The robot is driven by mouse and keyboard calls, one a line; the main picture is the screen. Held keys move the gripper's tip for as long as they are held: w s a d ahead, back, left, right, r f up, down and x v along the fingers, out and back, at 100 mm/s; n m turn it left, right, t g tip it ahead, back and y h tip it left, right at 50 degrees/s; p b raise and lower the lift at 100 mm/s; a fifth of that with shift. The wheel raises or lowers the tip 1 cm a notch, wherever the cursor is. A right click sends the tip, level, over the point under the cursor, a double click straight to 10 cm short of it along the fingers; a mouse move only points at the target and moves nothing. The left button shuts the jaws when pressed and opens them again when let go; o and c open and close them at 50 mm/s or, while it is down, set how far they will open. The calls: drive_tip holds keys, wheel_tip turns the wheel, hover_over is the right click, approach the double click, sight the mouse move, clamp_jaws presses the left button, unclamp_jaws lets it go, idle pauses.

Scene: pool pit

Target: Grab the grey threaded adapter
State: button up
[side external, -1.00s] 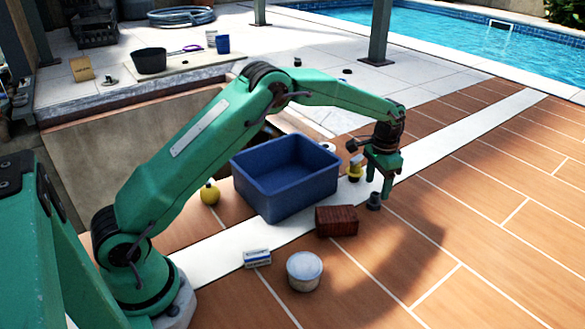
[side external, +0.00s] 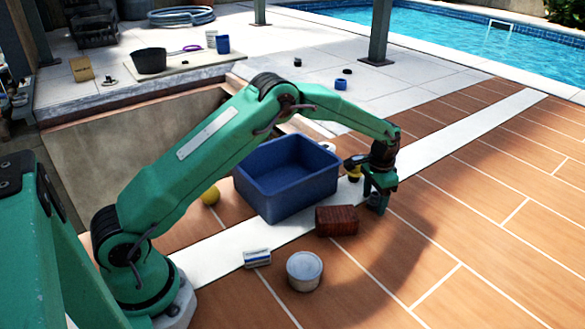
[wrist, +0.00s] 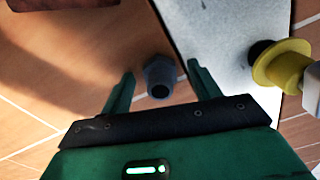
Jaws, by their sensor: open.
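The grey threaded adapter (wrist: 160,76) stands on the tiles in the wrist view, its dark round opening facing the camera. My gripper (wrist: 160,80) is open, with one finger on each side of the adapter and a visible gap to both. In the side external view my gripper (side external: 375,203) is low at the adapter (side external: 374,200), which is mostly hidden by the fingers.
A red-brown brick (side external: 337,220) lies just left of my gripper, with a blue bin (side external: 285,190) behind it. A yellow and black fitting (wrist: 280,66) is near on the right in the wrist view. Tiles to the right are clear.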

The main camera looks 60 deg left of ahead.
sight(376, 194)
drive_tip(key=shift+c, duration=0.4)
drive_tip(key=c, duration=1)
drive_tip(key=shift+r, duration=0.1)
drive_tip(key=shift+r, duration=0.85)
wheel_tip(376, 194, up, 2)
drive_tip(key=shift+r, duration=0.25)
drive_tip(key=s+d+r, duration=0.2)
drive_tip(key=d, duration=0.1)
drive_tip(key=s+d+r, duration=0.2)
drive_tip(key=d, duration=0.1)
drive_tip(key=s+d+r, duration=0.2)
drive_tip(key=d, duration=0.1)
drive_tip(key=shift+s+d+r, duration=0.25)
drive_tip(key=shift+d+r, duration=0.05)
drive_tip(key=shift+d, duration=0.05)
